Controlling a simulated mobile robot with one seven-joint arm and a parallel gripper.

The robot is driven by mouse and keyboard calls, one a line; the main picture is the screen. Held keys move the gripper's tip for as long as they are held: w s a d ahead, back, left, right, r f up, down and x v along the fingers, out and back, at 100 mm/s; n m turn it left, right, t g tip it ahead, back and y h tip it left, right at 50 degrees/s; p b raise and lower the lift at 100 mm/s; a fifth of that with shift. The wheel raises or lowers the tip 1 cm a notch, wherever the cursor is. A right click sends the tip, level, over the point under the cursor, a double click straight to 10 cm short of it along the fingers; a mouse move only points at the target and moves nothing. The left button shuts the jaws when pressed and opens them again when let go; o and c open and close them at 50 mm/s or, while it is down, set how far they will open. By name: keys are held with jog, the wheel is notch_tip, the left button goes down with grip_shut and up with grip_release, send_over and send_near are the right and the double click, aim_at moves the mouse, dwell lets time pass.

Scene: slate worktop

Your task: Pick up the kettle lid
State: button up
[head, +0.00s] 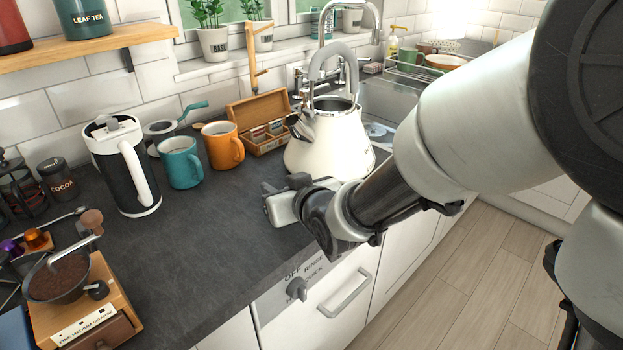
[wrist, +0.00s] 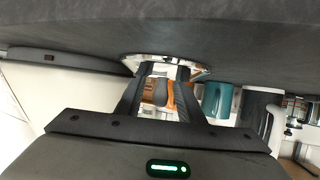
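The white kettle (head: 330,143) stands upright on the worktop, its round top opening uncovered. Its white side and dark base also show at the left of the wrist view (wrist: 85,61). In that upside-down view, a pale, shiny disc that looks like the kettle lid (wrist: 165,61) lies on the worktop at my fingertips. A dark knob-like piece (wrist: 160,93) shows between the fingers, with room on both sides. My gripper (head: 282,186) is open, low at the worktop's front edge, left of and in front of the kettle. It hides the lid in the head view; contact is unclear.
An orange mug (head: 222,146), a teal mug (head: 181,162) and an open wooden tea box (head: 262,139) stand behind my gripper. A black-and-white jug (head: 124,168) stands further left. The worktop (head: 215,225) is clear left of my gripper.

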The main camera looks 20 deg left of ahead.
grip_shut()
jog(key=shift+r, duration=0.15)
